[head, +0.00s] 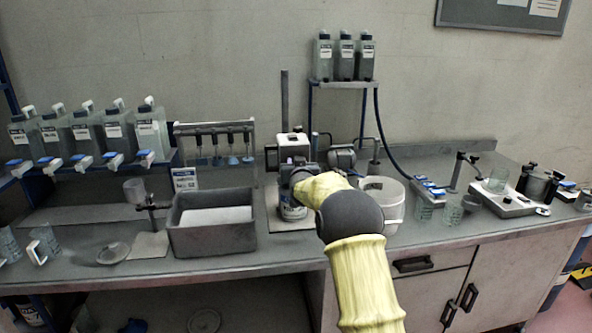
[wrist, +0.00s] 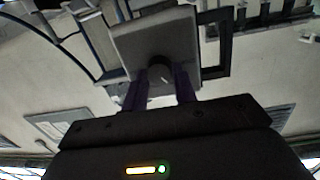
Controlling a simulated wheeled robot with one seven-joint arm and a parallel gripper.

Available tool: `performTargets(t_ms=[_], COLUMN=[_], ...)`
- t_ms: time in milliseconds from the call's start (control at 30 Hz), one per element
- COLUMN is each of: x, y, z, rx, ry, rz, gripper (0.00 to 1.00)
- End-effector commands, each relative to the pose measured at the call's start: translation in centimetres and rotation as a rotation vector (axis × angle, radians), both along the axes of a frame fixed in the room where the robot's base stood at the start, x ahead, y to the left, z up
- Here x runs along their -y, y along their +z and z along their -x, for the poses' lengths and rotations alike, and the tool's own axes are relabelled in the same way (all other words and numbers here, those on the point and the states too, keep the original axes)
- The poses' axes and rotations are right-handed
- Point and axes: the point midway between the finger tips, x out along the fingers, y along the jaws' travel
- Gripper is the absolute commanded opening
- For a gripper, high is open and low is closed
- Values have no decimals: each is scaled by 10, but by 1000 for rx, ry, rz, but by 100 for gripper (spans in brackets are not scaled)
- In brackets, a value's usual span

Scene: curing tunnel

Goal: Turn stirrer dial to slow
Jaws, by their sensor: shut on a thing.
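The stirrer (head: 291,146) is a pale box with dark parts on a stand near the middle of the bench in the head view. Its grey face (wrist: 190,37) shows close up in the wrist view. The round black stirrer dial (wrist: 160,66) is on that face, with a small pale mark. My gripper (wrist: 161,82) has one dark finger on each side of the dial and is shut on it. In the head view my wrist and arm hide the dial and fingertips. The scale markings cannot be read.
A white bucket (head: 394,212) stands close on the right of my arm, and a grey bin (head: 213,240) on the left. Several bottles stand on a raised shelf (head: 343,83) behind.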

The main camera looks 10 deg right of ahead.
Motion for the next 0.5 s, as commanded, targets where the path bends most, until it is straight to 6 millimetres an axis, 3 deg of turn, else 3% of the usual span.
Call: performTargets(t_ms=[500], x=[0], y=[-1], z=[0], rx=[-4], ry=[0], rz=[-46], gripper=[5])
